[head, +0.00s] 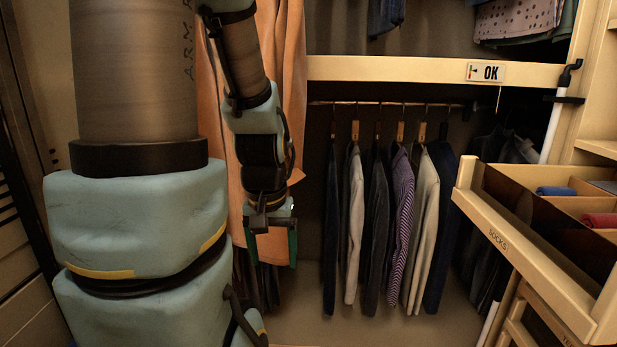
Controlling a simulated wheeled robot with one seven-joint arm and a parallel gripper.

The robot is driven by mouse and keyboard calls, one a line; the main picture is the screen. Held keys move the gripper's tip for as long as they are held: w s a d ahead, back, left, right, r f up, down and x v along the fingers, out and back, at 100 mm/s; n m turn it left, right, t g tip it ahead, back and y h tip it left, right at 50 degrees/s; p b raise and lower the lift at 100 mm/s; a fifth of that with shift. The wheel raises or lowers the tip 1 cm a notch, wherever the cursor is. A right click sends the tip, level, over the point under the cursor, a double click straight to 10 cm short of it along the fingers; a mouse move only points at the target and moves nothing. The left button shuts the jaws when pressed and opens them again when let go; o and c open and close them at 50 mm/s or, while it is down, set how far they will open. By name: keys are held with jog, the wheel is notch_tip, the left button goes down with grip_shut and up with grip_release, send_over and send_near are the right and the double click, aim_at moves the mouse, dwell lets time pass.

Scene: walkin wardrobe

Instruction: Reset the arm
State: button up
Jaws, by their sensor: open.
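My arm fills the left of the head view, with a large blue-grey padded section in front and a thinner forearm behind it. My gripper (270,243) hangs at the end of the forearm, pointing down, with its dark green fingers spread apart.
An open socks drawer (520,258) juts out at the right, holding rolled blue and red items. Floor shows below the clothes.

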notch_tip(320, 180, up, 14)
jog(key=p, duration=1.2)
jog(key=shift+r+p, duration=0.15)
jog(key=shift+p, duration=0.25)
dwell(5.8)
